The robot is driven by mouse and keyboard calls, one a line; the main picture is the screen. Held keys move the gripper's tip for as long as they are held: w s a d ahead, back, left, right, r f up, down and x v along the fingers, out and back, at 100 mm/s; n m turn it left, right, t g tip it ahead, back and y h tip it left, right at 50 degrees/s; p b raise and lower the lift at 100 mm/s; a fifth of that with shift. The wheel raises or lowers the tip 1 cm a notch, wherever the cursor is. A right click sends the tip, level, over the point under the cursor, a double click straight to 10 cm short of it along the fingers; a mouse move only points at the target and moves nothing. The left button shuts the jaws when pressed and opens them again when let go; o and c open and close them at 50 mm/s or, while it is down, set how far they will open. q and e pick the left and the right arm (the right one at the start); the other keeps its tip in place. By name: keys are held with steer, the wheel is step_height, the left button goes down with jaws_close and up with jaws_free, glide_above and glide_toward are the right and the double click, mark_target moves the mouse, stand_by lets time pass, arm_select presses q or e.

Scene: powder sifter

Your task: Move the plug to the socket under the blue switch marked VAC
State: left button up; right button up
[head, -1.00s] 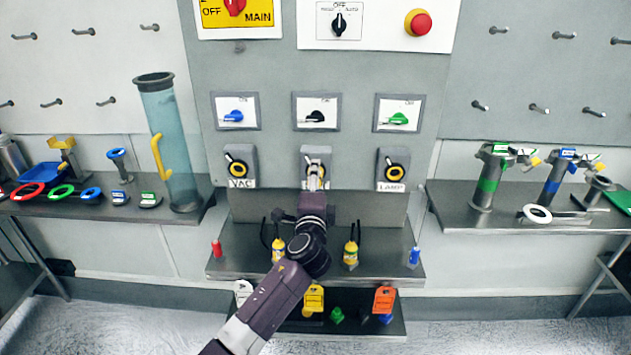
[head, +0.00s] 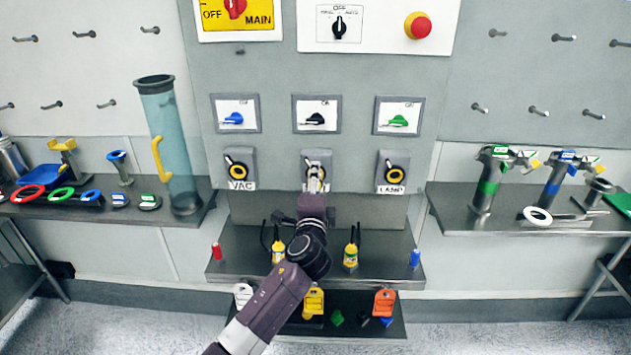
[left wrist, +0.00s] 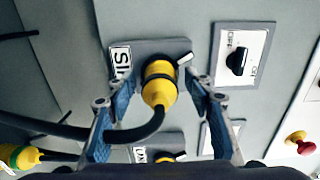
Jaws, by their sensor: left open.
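A yellow plug (left wrist: 158,88) with a black cable sits in the middle socket, whose label is partly readable in the left wrist view. My left gripper (left wrist: 160,80) is open, its blue-padded fingers on either side of the plug with gaps visible. In the head view my left gripper (head: 316,178) hides most of the middle socket. The blue switch (head: 234,119) is at the left of the panel. Below it is the VAC socket (head: 238,166), with a yellow ring and nothing seen plugged into it. My right gripper is not in view.
The LAMP socket (head: 394,172) is to the right, under the green switch (head: 398,120). Two yellow plugs with black cables, one left (head: 278,252) and one right (head: 350,255), stand on the shelf below. A clear bluish tube (head: 170,140) stands left of the panel.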

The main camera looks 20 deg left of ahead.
arm_select(q)
jaws_close()
steer(key=shift+s, duration=0.1)
stand_by(0.3)
steer(key=shift+s+d+f, duration=0.1)
steer(key=shift+s+f, duration=0.05)
steer(key=shift+s+d+r+p, duration=0.1)
steer(key=shift+s+r+p, duration=0.1)
steer(key=shift+s, duration=0.2)
steer(key=shift+s+d+r+p, duration=0.1)
steer(key=shift+s+p, duration=0.05)
steer(key=shift+s, duration=0.2)
steer(key=shift+s+d+f, duration=0.1)
steer(key=shift+s+f, duration=0.05)
steer(key=shift+s, duration=0.2)
steer(key=shift+p+v, duration=0.6)
steer(key=shift+v, duration=1.05)
